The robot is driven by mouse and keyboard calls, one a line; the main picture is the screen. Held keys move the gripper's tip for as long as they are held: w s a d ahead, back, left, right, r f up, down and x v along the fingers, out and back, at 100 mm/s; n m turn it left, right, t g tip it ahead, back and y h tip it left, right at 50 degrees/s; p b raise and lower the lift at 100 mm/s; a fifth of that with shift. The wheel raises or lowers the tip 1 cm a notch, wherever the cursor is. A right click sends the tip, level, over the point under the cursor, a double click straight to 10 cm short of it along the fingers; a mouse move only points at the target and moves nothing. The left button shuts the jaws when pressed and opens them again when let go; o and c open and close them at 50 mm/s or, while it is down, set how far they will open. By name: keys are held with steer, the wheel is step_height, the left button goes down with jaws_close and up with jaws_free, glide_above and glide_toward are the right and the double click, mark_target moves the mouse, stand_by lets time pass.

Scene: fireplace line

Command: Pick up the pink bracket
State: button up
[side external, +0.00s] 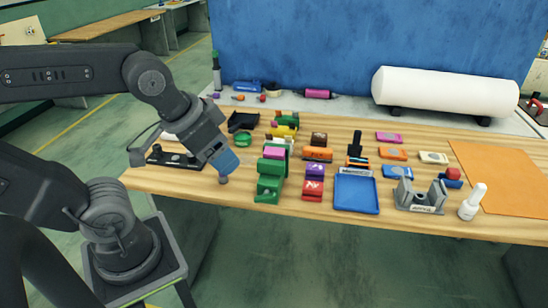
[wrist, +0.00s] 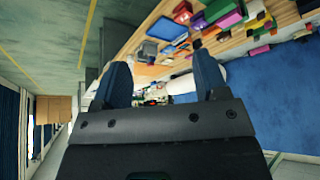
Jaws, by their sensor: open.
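One is a small flat pink piece (side external: 388,137) lying alone on the wooden table, right of centre. The other is a pink block (side external: 274,153) on top of the green pieces near the table's left part. I cannot tell which is the bracket. My gripper (side external: 224,172), with blue fingers, is above the table's left front edge, left of the green pieces and apart from them. In the wrist view its fingers (wrist: 163,78) are spread with nothing held between them. A small pink shape (wrist: 259,50) shows there beyond the right finger.
Green blocks (side external: 268,190), a blue tray (side external: 357,194), a grey holder (side external: 420,197) and a white bottle (side external: 473,202) stand along the front. A white roll (side external: 445,92) and a blue wall panel (side external: 300,45) are behind. An orange sheet (side external: 505,180) lies at right.

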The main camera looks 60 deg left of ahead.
steer(key=o, duration=0.5)
steer(key=shift+c, duration=0.2)
steer(key=n+g, duration=0.6)
steer(key=n, duration=0.3)
glide_above(274, 152)
step_height(274, 152, down, 9)
steer(key=f, duration=0.7)
steer(key=shift+a+f, duration=0.25)
steer(key=shift+f, duration=0.05)
steer(key=shift+d+f, duration=0.2)
steer(key=shift+f, duration=2.5)
